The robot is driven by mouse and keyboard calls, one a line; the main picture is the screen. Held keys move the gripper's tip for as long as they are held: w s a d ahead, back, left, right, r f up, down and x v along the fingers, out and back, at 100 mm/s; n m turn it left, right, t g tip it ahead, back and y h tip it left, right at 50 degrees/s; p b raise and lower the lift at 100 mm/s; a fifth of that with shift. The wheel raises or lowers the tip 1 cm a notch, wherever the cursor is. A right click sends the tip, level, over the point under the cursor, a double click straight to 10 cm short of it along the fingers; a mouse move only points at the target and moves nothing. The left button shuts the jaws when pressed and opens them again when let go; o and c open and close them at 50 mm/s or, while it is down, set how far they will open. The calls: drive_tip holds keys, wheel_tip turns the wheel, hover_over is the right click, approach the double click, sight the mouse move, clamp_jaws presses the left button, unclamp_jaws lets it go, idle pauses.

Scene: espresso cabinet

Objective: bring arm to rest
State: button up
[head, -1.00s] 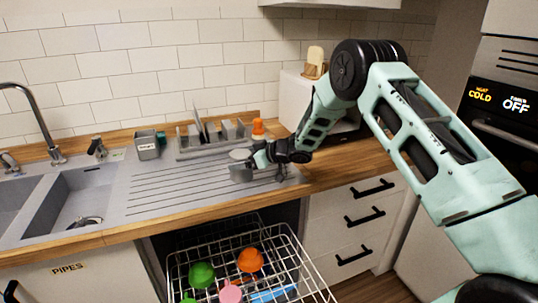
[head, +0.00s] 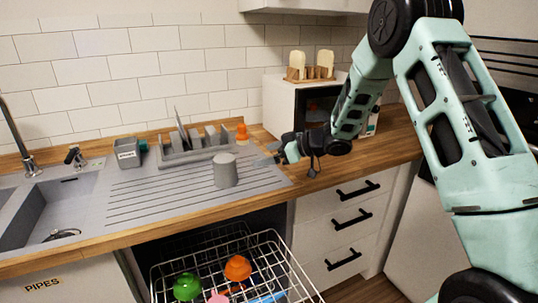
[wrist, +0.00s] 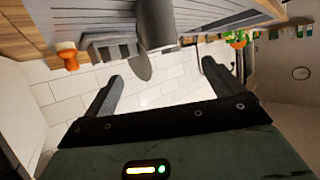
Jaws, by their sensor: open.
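My gripper (head: 279,153) is over the right end of the grey draining board, to the right of a grey cylinder-shaped cup (head: 225,170) that stands on the ridges. A gap separates the two in the head view. In the wrist view, my gripper (wrist: 160,80) is open, with its two fingers wide apart and nothing held between them. A grey cylinder (wrist: 155,25), seemingly the same cup, shows beyond the fingers there. My arm reaches in from the right side of the head view.
A dish rack (head: 190,153) and an orange object (head: 242,133) stand behind the cup. A white appliance (head: 285,108) is behind my gripper against the wall. The open dishwasher rack (head: 290,268) below holds green, orange and pink items. The wooden counter (head: 395,140) at right is mostly clear.

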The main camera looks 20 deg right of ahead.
idle(0.3)
drive_tip(key=s+a+r+m+g+h, duration=0.1)
drive_tip(key=s+a+r+h, duration=0.15)
drive_tip(key=s+a, duration=0.35)
drive_tip(key=s+a+r+m+h, duration=0.1)
drive_tip(key=s+a+r+h, duration=0.15)
drive_tip(key=s+a, duration=0.4)
drive_tip(key=s+a+f+g+h, duration=0.1)
drive_tip(key=s+g, duration=0.3)
drive_tip(key=s, duration=1.1)
drive_tip(key=s+a+f+g+h, duration=0.1)
drive_tip(key=s+a+g+h, duration=0.2)
drive_tip(key=s, duration=1.2)
drive_tip(key=shift+s+a+f+n+g, duration=0.15)
drive_tip(key=shift+a+f+n+g, duration=0.2)
drive_tip(key=shift+g, duration=0.45)
